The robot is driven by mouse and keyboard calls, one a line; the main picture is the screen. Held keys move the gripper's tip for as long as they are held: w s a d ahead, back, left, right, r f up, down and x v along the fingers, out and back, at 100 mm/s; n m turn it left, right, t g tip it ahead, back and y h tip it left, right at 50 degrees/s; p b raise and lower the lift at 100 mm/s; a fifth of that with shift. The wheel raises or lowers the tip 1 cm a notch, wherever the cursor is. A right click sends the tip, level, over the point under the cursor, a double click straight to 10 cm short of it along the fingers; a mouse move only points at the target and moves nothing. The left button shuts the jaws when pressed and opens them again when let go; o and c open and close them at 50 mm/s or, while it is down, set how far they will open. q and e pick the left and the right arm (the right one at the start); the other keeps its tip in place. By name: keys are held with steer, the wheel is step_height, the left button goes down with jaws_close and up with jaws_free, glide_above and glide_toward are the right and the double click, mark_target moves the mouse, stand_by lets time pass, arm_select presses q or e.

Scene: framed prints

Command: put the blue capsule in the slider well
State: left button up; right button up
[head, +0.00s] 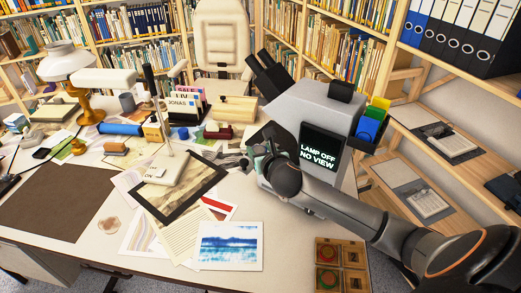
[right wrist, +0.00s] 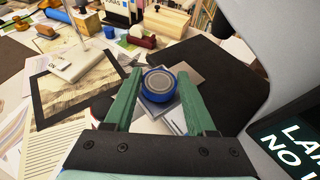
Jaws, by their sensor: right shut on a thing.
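The blue capsule (right wrist: 160,85) is a short round piece with a blue rim and a grey top, in the right wrist view. My right gripper (right wrist: 159,78) has its two green fingers on either side of it and is shut on it. A grey plate (right wrist: 189,75) shows under and behind the capsule; I cannot tell whether this is the slider, and no well is clearly visible. In the head view my right gripper (head: 262,158) is at the left side of the grey viewer (head: 318,108), and the capsule is not clear there. My left gripper is not in view.
The viewer has black eyepieces and a screen (head: 321,150) reading "LAMP OFF NO VIEW". A dark-framed print (head: 150,207), papers and a blue print (head: 228,246) lie left of my arm. A wooden box (head: 342,266) stands at the front. The brown mat (head: 55,203) is largely clear.

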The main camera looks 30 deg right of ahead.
steer(key=shift+f, duration=0.15)
steer(key=o, duration=1)
steer(key=shift+o, duration=0.2)
steer(key=shift+r, duration=0.2)
steer(key=v, duration=1.2)
steer(key=shift+p, duration=0.3)
